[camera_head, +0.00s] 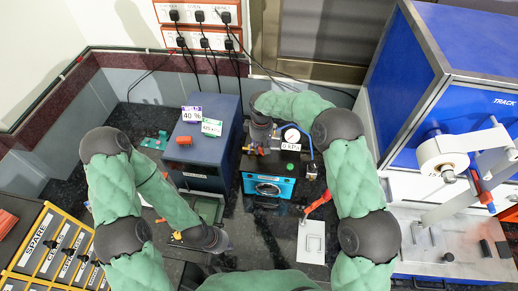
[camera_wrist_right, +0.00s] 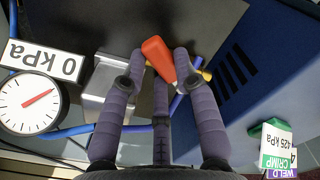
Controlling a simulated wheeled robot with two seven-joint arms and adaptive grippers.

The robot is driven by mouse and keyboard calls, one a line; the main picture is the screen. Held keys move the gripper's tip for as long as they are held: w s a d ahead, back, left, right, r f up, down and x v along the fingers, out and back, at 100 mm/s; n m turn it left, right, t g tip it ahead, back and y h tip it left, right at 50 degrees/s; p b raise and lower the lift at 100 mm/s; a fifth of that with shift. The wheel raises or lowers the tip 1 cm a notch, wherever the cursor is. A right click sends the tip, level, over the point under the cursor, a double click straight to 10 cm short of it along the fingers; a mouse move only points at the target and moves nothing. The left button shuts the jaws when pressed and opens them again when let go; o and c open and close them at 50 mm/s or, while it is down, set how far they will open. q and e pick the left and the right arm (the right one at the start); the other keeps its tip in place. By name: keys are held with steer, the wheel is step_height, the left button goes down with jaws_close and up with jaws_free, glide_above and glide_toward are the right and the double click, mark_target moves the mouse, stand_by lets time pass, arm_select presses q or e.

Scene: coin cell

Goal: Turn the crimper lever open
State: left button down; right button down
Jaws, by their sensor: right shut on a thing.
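In the right wrist view a red-orange lever handle (camera_wrist_right: 158,58) stands between the fingers of my right gripper (camera_wrist_right: 160,65). A brass-coloured fitting shows beside its lower end, with a blue tube. The gripper is shut on the handle. In the head view my right gripper (camera_head: 261,146) is above the teal machine (camera_head: 268,186), at its upper left; the handle is mostly hidden there. A gauge (camera_wrist_right: 28,104) with a 0 kPa label (camera_wrist_right: 42,61) is beside the lever. My left gripper (camera_head: 185,237) is low at the left, apart from the machine; its fingers are too small to judge.
A blue-grey box (camera_head: 205,145) with weld and crimp signs stands close left of the lever. A white plate (camera_head: 311,241) and a red tool (camera_head: 318,202) lie front right. A yellow drawer cabinet (camera_head: 48,250) is front left, a large blue cabinet (camera_head: 425,75) right.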

steer(key=n, duration=0.1)
steer(key=w+n, duration=0.1)
steer(key=n, duration=0.1)
steer(key=shift+d+n, duration=0.3)
steer(key=shift+d, duration=0.05)
steer(key=shift+w+d+n+b, duration=0.1)
steer(key=shift+w+n+b, duration=0.3)
steer(key=shift+n, duration=0.9)
steer(key=shift+w, duration=0.1)
steer(key=c, duration=0.9)
jaws_free()
steer(key=shift+c, duration=0.2)
steer(key=shift+r, duration=0.15)
step_height(320, 180, up, 12)
